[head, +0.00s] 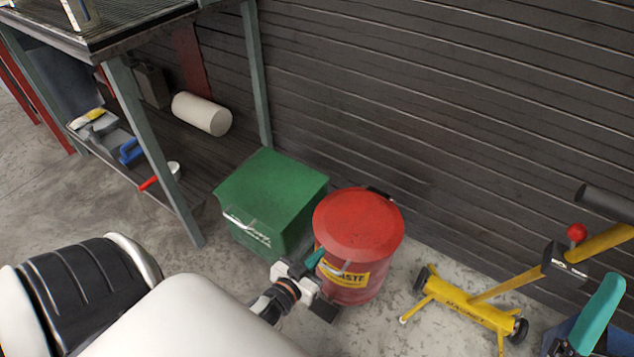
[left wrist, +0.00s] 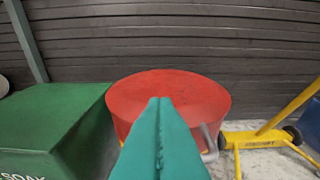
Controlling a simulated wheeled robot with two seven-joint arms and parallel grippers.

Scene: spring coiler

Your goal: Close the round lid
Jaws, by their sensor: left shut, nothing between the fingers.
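A red waste can (head: 347,285) with a yellow label stands on the floor by the wall. Its round red lid (head: 357,222) lies over the top, looking nearly level, with a dark piece at its back edge. I see no clear gap under the lid. My left gripper (head: 314,259) is at the front left of the can, just below the lid rim. Its teal fingers are shut and empty. In the left wrist view the fingers (left wrist: 158,102) overlap the lid (left wrist: 172,92) and hide part of the can's front. I cannot tell whether they touch it.
A green box (head: 270,190) stands close to the left of the can. A metal shelf (head: 150,130) and a slatted wall (head: 430,110) bound the back.

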